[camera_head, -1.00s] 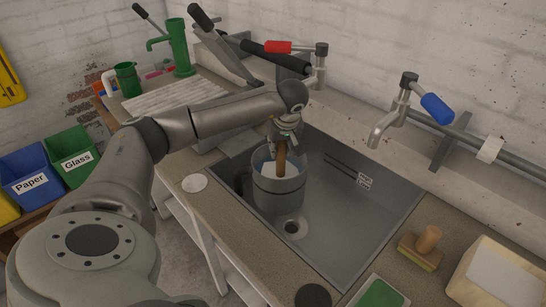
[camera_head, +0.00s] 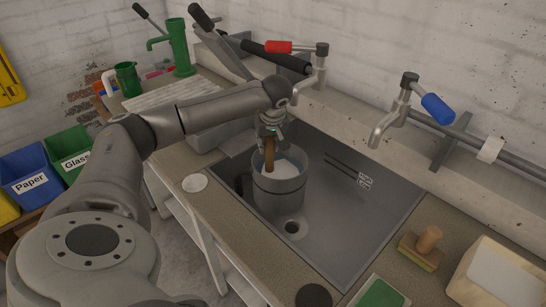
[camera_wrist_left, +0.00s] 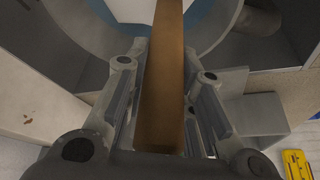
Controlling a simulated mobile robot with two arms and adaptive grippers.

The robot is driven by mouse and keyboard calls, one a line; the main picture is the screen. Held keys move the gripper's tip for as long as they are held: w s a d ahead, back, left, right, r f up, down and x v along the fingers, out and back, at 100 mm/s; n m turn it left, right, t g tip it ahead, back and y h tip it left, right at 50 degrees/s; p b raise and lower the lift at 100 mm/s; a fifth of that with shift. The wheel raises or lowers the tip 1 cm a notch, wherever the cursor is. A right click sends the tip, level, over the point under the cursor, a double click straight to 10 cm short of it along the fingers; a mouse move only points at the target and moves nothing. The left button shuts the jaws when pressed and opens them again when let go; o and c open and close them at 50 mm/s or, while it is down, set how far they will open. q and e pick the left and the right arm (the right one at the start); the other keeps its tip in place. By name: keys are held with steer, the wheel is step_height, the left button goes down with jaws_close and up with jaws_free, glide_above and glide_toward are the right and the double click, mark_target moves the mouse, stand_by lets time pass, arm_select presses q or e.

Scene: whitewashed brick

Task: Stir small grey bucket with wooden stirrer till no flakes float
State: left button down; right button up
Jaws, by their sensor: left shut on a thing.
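The small grey bucket (camera_head: 279,192) stands upright in the sink. Pale liquid with a blue edge shows inside it; I cannot tell whether flakes float there. My left gripper (camera_head: 270,132) is shut on the wooden stirrer (camera_head: 269,155) above the bucket's far left rim. The stirrer stands near upright with its lower end in the liquid, hidden. In the left wrist view the stirrer (camera_wrist_left: 165,80) runs between the two fingers (camera_wrist_left: 160,105), with part of the bucket's rim beyond. My right gripper is not in view.
The metal sink (camera_head: 345,225) has free floor right of the bucket, with a drain (camera_head: 292,228) in front. A red-handled tap (camera_head: 318,65) and a blue-handled tap (camera_head: 400,108) overhang the back.

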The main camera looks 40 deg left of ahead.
mark_target(267, 153)
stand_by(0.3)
arm_select(q)
steer(key=shift+s+d, duration=0.1)
steer(key=shift+s, duration=0.05)
steer(key=shift+s+d+p, duration=0.35)
steer(key=shift+s+d, duration=0.65)
steer(key=shift+s, duration=0.2)
steer(key=w+d, duration=0.2)
steer(key=shift+w+d, duration=0.15)
steer(key=shift+d, duration=0.2)
